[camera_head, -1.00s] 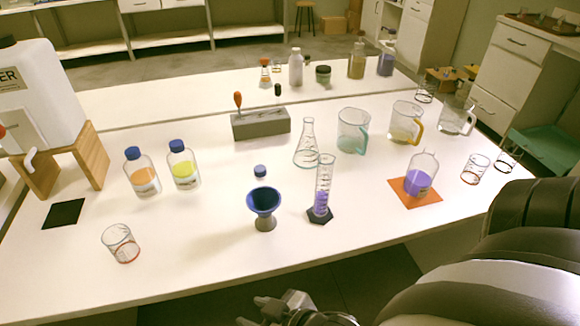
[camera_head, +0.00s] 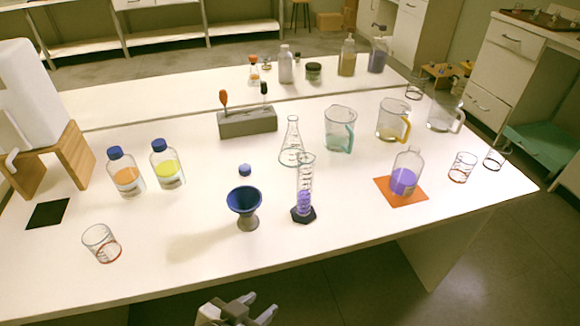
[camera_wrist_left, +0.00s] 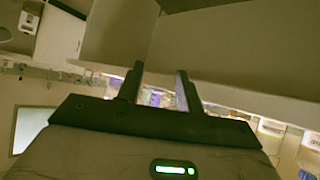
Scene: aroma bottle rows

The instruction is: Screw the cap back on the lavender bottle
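The lavender bottle, clear with purple liquid (camera_head: 404,183), stands upright on an orange mat (camera_head: 384,188) at the right of the table. Its neck looks bare. A small blue cap (camera_head: 245,170) sits on the table behind the blue funnel, apart from the bottle. My left gripper (camera_head: 262,308) is at the bottom edge of the head view, in front of the table and well short of the cap and bottle. Its two fingers are apart and empty, also in the left wrist view (camera_wrist_left: 158,90). My right gripper is not in view.
A blue funnel in a stand (camera_head: 246,203) and a graduated cylinder with purple liquid (camera_head: 304,198) stand near the front. A flask (camera_head: 291,150), jugs (camera_head: 339,130) and a grey rack (camera_head: 247,122) are behind. Two blue-capped bottles (camera_head: 167,168) stand left. The front strip is mostly clear.

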